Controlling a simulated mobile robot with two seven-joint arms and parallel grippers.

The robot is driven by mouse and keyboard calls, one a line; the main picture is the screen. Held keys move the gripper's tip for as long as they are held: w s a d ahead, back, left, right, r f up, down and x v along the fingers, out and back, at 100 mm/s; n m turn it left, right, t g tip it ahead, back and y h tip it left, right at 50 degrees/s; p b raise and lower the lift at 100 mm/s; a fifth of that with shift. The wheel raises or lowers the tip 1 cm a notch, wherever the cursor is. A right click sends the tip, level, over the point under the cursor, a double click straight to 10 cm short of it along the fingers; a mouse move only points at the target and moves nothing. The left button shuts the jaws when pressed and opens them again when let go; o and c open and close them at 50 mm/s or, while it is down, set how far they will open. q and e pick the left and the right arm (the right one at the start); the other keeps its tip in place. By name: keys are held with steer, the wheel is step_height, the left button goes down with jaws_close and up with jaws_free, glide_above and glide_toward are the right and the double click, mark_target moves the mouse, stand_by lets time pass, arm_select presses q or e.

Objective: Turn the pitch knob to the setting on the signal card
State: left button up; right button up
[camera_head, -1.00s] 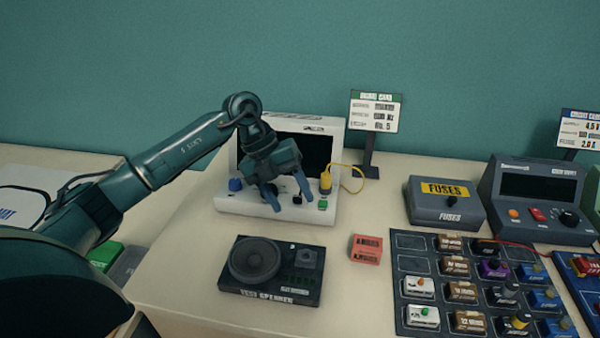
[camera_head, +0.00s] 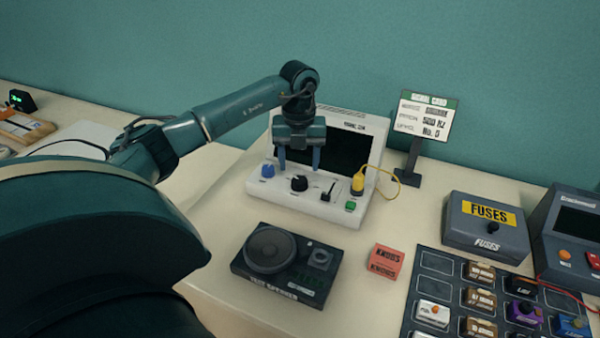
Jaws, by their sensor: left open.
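The white signal unit (camera_head: 258,192) stands at the back of the table with a dark screen. Its front panel carries a blue knob (camera_head: 267,171), a larger black knob (camera_head: 299,183), a small black lever (camera_head: 328,190) and a green button (camera_head: 350,206). I cannot read which one is the pitch knob. The signal card (camera_head: 428,118) stands on a post to the right; its lines are too blurred to read surely. My left gripper (camera_head: 299,170) is open and empty, fingers pointing down, just above and behind the black knob in the picture, seemingly apart from it. My right gripper is out of view.
A yellow plug (camera_head: 358,184) with a cable sits on the unit's right side. The test speaker (camera_head: 286,263) and a red block (camera_head: 385,262) lie in front. A fuse box (camera_head: 486,223) and a tray of modules (camera_head: 432,284) stand to the right.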

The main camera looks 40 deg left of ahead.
mark_target(299, 179)
arm_select(q)
step_height(299, 179, down, 4)
steer(key=shift+f, duration=0.35)
steer(key=c, duration=1)
